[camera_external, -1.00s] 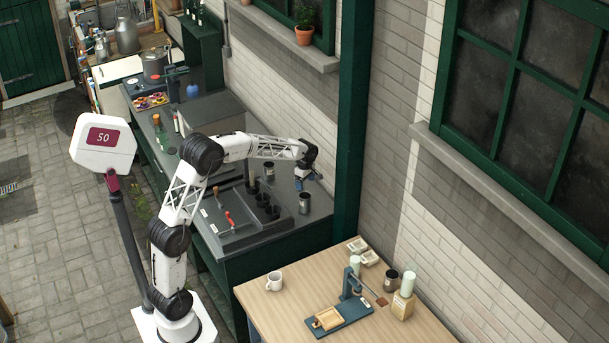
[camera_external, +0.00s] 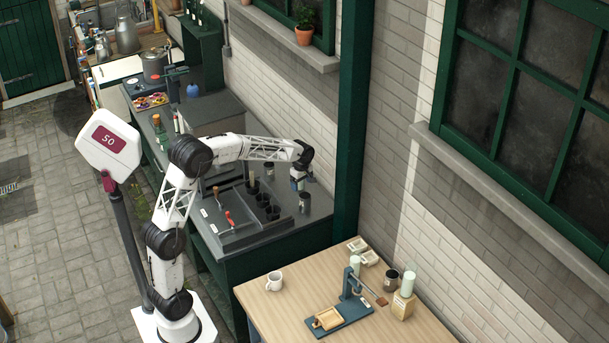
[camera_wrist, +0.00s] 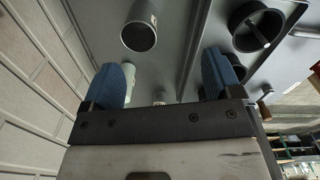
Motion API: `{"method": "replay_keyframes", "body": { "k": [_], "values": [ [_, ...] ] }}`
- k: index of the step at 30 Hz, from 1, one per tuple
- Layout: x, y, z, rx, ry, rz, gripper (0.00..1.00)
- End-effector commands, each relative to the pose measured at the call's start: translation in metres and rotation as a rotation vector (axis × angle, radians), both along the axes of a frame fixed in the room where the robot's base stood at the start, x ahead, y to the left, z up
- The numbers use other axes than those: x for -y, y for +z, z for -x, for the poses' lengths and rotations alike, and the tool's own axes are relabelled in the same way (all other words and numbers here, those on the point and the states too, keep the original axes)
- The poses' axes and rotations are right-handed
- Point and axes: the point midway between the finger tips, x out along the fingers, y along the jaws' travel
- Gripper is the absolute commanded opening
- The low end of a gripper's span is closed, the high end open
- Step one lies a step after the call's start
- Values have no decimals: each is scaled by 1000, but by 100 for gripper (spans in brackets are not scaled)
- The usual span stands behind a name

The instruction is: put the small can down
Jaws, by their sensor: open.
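My gripper (camera_external: 297,185) hangs over the dark bench near the wall, its blue jaws pointing down. In the wrist view its two jaws (camera_wrist: 168,82) are wide apart and no can is clasped between them. A grey metal can (camera_external: 305,202) stands upright on the bench just in front of the gripper; it also shows in the wrist view (camera_wrist: 139,30), beyond the jaws. Another can (camera_external: 269,168) stands farther back, left of the gripper. I cannot tell which can is the small one. A pale item beside the left jaw is partly hidden.
Several dark cups (camera_external: 264,200) sit in a tray left of the gripper; one cup (camera_wrist: 255,28) is large in the wrist view. The brick wall (camera_external: 290,130) is close on the right. A wooden table (camera_external: 270,307) with a mug (camera_external: 274,281) stands nearer.

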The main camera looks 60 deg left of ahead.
Motion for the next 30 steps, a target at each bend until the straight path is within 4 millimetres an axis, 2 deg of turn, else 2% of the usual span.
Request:
{"method": "replay_keyframes", "body": {
  "k": [6,15,21,30],
  "values": [
    [41,34,51,27,-216,-12,84],
    [91,68,129,61,-528,-38,84],
    [121,80,184,80,-735,-56,84],
    [158,86,268,107,-1045,-94,84]
  ]
}}
